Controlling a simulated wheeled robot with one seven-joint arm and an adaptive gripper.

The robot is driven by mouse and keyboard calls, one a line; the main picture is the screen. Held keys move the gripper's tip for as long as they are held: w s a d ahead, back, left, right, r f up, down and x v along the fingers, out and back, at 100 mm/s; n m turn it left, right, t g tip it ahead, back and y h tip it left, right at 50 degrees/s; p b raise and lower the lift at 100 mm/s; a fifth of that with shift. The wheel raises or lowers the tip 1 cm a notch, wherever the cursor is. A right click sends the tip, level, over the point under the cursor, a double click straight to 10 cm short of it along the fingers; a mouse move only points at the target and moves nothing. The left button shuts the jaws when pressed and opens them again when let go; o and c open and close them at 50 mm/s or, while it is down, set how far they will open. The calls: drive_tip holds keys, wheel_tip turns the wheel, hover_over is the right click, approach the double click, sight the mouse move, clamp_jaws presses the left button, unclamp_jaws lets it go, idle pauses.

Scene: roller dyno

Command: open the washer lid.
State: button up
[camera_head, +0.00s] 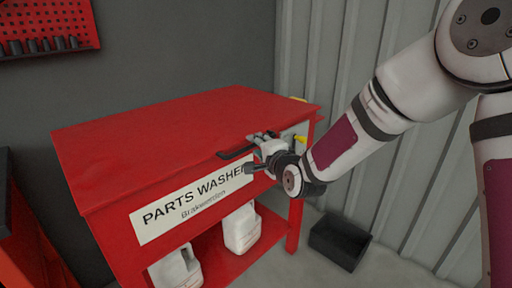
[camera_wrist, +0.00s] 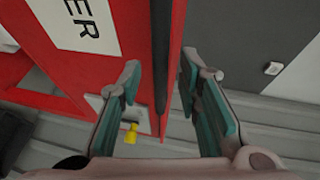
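The red parts washer (camera_head: 105,195) stands in front of me with its flat red lid (camera_head: 185,125) lying closed on top. A dark handle bar (camera_head: 232,154) runs along the lid's front edge; it also shows in the wrist view (camera_wrist: 160,45). My gripper (camera_head: 258,150) is at the right part of the front edge, by the handle. In the wrist view my gripper (camera_wrist: 160,68) is open, its two fingers on either side of the handle and lid edge. Whether the fingers touch the handle I cannot tell.
A panel with a yellow knob (camera_wrist: 131,132) sits on the washer front, right of the label (camera_head: 195,203). White jugs (camera_head: 241,229) stand on the lower shelf. A black bin (camera_head: 340,241) is on the floor at right. A red pegboard (camera_head: 45,25) hangs at upper left.

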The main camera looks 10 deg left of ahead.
drive_tip(key=shift+x, duration=0.95)
clamp_jaws()
drive_tip(key=shift+r, duration=0.1)
